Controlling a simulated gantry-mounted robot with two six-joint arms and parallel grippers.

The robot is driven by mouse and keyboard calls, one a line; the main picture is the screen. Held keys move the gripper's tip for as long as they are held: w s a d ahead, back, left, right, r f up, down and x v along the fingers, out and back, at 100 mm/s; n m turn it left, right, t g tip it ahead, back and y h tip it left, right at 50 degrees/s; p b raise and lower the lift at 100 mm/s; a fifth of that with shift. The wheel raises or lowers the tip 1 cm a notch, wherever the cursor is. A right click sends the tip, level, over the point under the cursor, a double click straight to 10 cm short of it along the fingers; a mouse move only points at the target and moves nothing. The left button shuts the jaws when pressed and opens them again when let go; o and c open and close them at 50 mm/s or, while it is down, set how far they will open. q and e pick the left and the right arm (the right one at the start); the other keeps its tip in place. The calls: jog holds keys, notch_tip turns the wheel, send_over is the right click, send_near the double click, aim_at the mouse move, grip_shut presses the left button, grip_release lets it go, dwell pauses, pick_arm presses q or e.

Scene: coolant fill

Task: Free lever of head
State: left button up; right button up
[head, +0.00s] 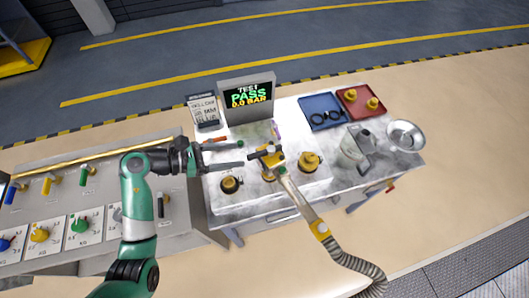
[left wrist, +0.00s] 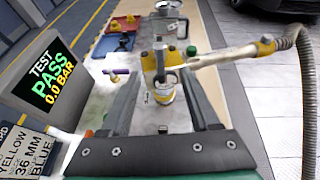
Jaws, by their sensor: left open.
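The yellow fill head (head: 274,160) with a dark lever (head: 264,152) stands at the middle of the bench, on the end of a pale wand (head: 298,198). In the left wrist view the yellow head (left wrist: 150,66) sits over a round neck (left wrist: 162,93), between and just beyond my fingertips. My left gripper (head: 243,154) is open and empty, its fingers pointing at the head from the left. In the left wrist view the open fingers (left wrist: 160,82) flank the neck, apart from it as far as I can tell. My right gripper is not in view.
A display (head: 248,97) reads TEST PASS 0.0 BAR. A note board (head: 204,110) stands beside it. A blue tray (head: 320,110) and red tray (head: 360,102) lie behind. A brass cap (head: 309,160), a metal jug (head: 354,148) and a bowl (head: 405,135) stand right. A ribbed hose (head: 352,264) trails frontward.

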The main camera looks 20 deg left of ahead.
aim_at(260, 152)
pick_arm(q)
jog(key=b+x, duration=0.1)
jog(key=x, duration=0.9)
jog(key=shift+w+d, duration=0.2)
jog(key=shift+d, duration=0.05)
grip_shut()
dwell(0.9)
